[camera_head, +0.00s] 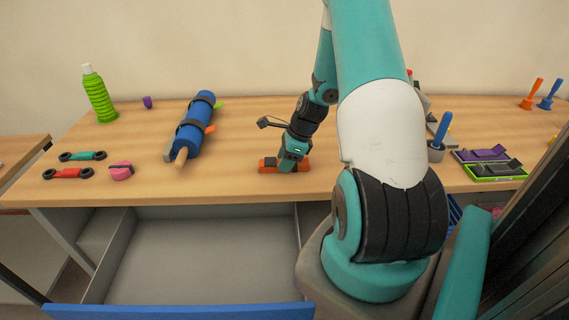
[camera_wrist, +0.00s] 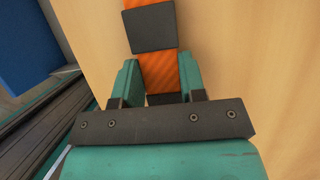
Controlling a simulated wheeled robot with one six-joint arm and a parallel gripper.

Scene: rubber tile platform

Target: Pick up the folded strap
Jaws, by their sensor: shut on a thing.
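The folded strap is an orange strip (camera_head: 302,167) with dark bands, lying flat near the front edge of the wooden table. In the wrist view, the orange strap (camera_wrist: 163,65) runs up between the two teal fingers, with a black band across it just beyond the fingertips. My gripper (camera_head: 285,168) points down over the strap's middle and is shut on it. The wrist view shows the fingers of my gripper (camera_wrist: 158,72) on either side of the strap. The strap looks to be at or very close to the tabletop; I see no clear gap.
An open drawer (camera_head: 200,250) with a blue front lies below the table edge. Trays (camera_head: 497,172) and a holder (camera_head: 436,153) are to the right.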

